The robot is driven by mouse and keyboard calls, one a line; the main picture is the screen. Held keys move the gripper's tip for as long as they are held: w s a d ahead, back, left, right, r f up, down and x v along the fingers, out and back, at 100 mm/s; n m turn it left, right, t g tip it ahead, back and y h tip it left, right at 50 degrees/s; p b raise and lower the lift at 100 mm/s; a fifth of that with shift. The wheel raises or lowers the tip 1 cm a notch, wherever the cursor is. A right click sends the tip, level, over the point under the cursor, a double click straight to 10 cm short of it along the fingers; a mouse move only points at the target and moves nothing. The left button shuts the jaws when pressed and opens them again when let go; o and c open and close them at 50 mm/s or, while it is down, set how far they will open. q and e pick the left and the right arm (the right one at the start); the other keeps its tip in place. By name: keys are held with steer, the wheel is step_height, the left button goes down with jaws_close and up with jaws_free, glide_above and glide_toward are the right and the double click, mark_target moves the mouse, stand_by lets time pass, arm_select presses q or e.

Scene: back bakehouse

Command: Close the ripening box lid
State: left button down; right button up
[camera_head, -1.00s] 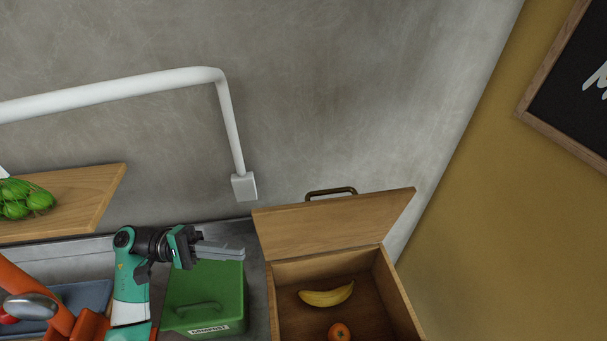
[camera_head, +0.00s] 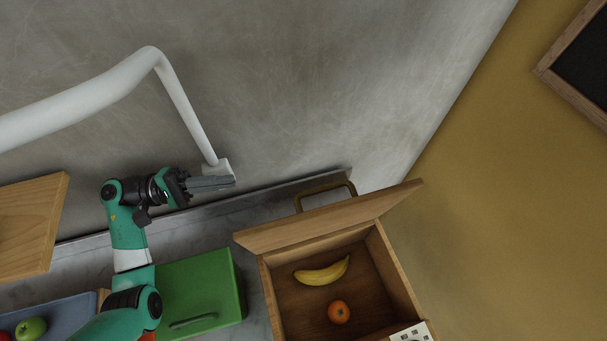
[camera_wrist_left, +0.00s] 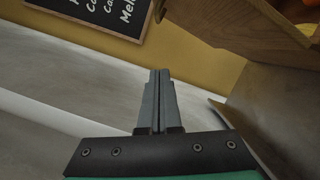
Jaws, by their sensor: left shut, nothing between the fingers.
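The wooden ripening box (camera_head: 396,272) stands open at the lower right of the head view. A banana (camera_head: 322,271) and an orange-coloured fruit (camera_head: 339,312) lie inside. Its lid (camera_head: 330,222) is raised at the back edge, with a bronze-coloured handle (camera_head: 325,188) on its far side. My left gripper (camera_head: 232,182) is shut and empty, left of the lid and apart from it. In the left wrist view its closed fingers (camera_wrist_left: 160,78) point ahead, and wooden box parts (camera_wrist_left: 215,25) show at the upper right. My right gripper is not in view.
A green bin (camera_head: 200,290) stands left of the box. A white pipe with an end block (camera_head: 218,170) runs on the wall close to my left gripper. A wooden shelf (camera_head: 30,228) and a blue tray (camera_head: 50,318) with fruit are at the left. A chalkboard (camera_head: 580,65) hangs right.

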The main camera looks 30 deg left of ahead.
arm_select(q)
steer(key=s+d+p+x, duration=0.1)
steer(key=p+x, duration=0.4)
steer(key=x, duration=0.3)
steer(key=s+d+r+p+x, duration=0.1)
steer(key=p+x, duration=0.3)
steer(key=x, duration=0.5)
steer(key=shift+s+r+p, duration=0.3)
steer(key=shift+s+p, duration=0.1)
steer(key=shift+s, duration=0.1)
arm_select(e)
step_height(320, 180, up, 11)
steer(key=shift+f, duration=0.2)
arm_select(q)
steer(key=shift+a, duration=0.1)
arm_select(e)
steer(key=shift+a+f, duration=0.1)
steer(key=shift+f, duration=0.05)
